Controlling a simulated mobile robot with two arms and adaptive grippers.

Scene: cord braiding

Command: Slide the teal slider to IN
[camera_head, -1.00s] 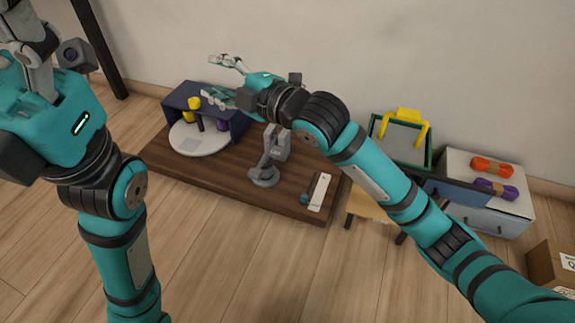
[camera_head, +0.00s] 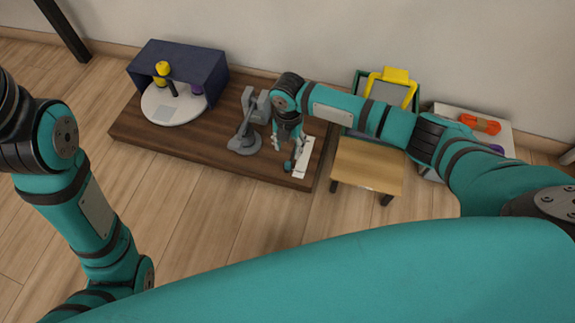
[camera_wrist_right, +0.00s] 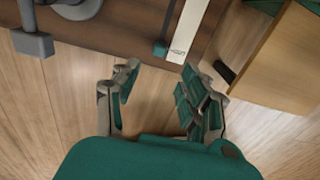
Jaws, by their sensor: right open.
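The teal slider (camera_head: 288,165) sits at the left side of a white labelled strip (camera_head: 303,158) near the right end of the dark wooden board. In the right wrist view the slider (camera_wrist_right: 160,48) is at the top, beside the strip's near end, whose lettering (camera_wrist_right: 179,51) is too small to read. My right gripper (camera_head: 288,142) is over the board's right end, just behind the slider in the head view. In the wrist view its fingers (camera_wrist_right: 160,78) are apart and empty, short of the slider. My left arm shows at the left, but its gripper is out of view.
A grey clamp-like stand (camera_head: 243,140) is left of the gripper. A blue hood (camera_head: 180,66) with a white disc (camera_head: 172,112) is at the left. A small wooden table (camera_head: 367,165) is close on the right, with a green-framed yellow-handled item (camera_head: 390,90) behind.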

